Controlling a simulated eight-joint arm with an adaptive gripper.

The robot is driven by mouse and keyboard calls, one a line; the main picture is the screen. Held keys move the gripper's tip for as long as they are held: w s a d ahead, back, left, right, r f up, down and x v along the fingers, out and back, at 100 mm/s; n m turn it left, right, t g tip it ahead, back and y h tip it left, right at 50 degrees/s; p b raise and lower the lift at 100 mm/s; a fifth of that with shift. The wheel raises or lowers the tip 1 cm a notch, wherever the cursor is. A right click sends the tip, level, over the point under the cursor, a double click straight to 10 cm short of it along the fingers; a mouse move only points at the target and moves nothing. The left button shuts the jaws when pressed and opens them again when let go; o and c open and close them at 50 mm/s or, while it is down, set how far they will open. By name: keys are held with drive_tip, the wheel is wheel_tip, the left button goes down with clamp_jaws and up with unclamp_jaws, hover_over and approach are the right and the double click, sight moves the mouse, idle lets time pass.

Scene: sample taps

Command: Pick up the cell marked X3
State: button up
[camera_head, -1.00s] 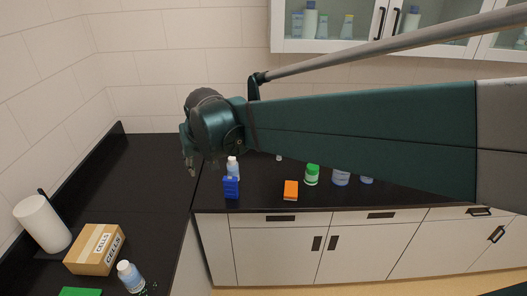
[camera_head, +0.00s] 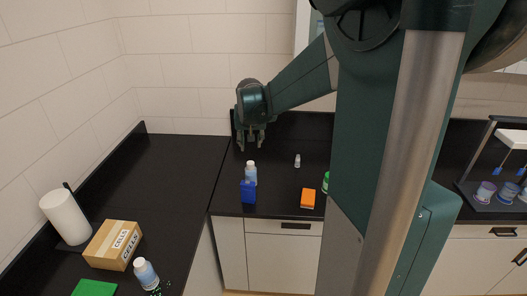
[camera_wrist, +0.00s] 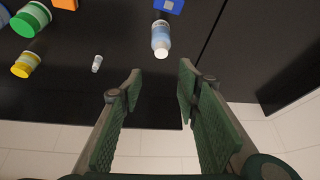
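I cannot read an X3 mark in any view. A small pale cylinder (camera_head: 297,160) stands on the black back counter; it also shows in the wrist view (camera_wrist: 97,63), left of my fingers. I cannot tell whether it is the cell. A cardboard box (camera_head: 125,238) lettered CELLS sits on the left counter, and its contents are hidden. My gripper (camera_head: 250,143) points down above the back counter, behind a white-capped bottle (camera_head: 251,170) and left of the cylinder. In the wrist view my gripper (camera_wrist: 158,80) is open and empty, its fingers apart.
A blue box (camera_head: 248,192) stands before the bottle, and an orange box (camera_head: 308,198) near the front edge. Green-capped (camera_wrist: 30,20) and yellow-capped (camera_wrist: 25,64) jars stand further along. My arm hides much of the right counter. A rack with blue taps (camera_head: 508,150) stands far right.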

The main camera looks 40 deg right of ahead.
drive_tip(key=w+d+f+m+g, duration=0.1)
drive_tip(key=w+d+f, duration=0.1)
drive_tip(key=d+f, duration=0.5)
drive_tip(key=w+d+f+m, duration=0.1)
drive_tip(key=d+f+m, duration=0.1)
drive_tip(key=d, duration=0.8)
drive_tip(key=m+g, duration=0.1)
drive_tip(key=m, duration=0.1)
hover_over(298, 156)
drive_tip(key=s+a, duration=0.1)
drive_tip(key=a, duration=0.1)
drive_tip(key=shift+h, duration=0.4)
wheel_tip(298, 156, down, 10)
drive_tip(key=shift+s+a+f, duration=0.1)
drive_tip(key=shift+a+f, duration=0.05)
drive_tip(key=shift+f, duration=0.1)
drive_tip(key=shift+x, duration=1.3)
drive_tip(key=shift+f+p, duration=0.1)
drive_tip(key=shift+p, duration=0.2)
drive_tip(key=shift+x, duration=2.5)
drive_tip(key=c, duration=0.7)
